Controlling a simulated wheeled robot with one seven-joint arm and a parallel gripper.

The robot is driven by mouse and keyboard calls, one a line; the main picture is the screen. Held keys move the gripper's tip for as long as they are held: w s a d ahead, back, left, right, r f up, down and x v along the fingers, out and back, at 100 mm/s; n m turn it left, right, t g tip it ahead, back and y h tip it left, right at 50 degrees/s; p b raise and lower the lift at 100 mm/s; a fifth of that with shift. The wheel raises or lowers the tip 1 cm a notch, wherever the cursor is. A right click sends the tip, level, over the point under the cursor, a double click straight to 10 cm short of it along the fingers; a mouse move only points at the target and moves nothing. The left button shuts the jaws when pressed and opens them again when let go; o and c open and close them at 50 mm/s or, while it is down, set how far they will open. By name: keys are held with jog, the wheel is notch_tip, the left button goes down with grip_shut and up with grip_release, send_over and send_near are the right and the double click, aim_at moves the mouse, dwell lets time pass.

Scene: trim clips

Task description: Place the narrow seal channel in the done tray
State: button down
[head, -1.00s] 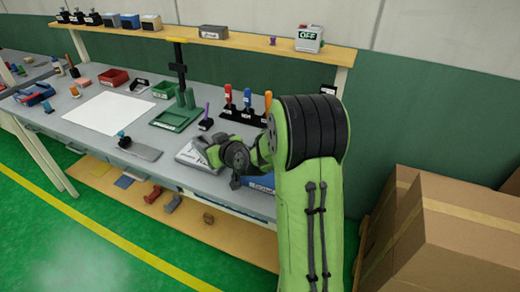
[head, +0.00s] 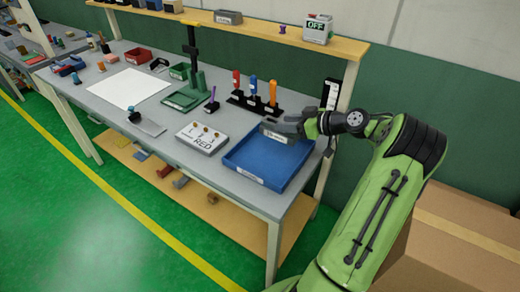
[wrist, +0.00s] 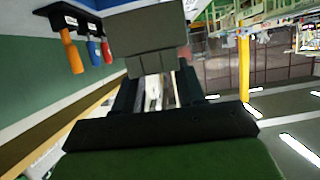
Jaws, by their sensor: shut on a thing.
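My gripper (head: 296,126) is above the back right part of the blue tray (head: 247,176), with the arm coming in from the right. It is shut on a grey piece with a white label (head: 274,134), which I take to be the narrow seal channel. The piece appears to be over the tray's back side; whether it touches the tray I cannot tell. In the wrist view the grey piece (wrist: 148,32) shows beyond the dark jaws (wrist: 155,90). The label at the blue tray's front is too small to read.
A white board marked RED (head: 203,138) lies just left of the blue tray. A black rack with several coloured-handled tools (head: 256,106) stands behind it. A green tray (head: 185,99) and white sheet (head: 128,88) lie further left. Cardboard boxes (head: 455,245) stand at right.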

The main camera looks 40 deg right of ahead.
notch_tip(320, 180, down, 10)
jog(key=shift+w+f+b, duration=0.1)
jog(key=shift+f+b, duration=0.1)
jog(key=shift+b, duration=0.75)
jog(key=shift+f+b, duration=0.15)
jog(key=shift+b, duration=0.15)
jog(key=c, duration=0.7)
grip_release()
jog(key=shift+o, duration=0.2)
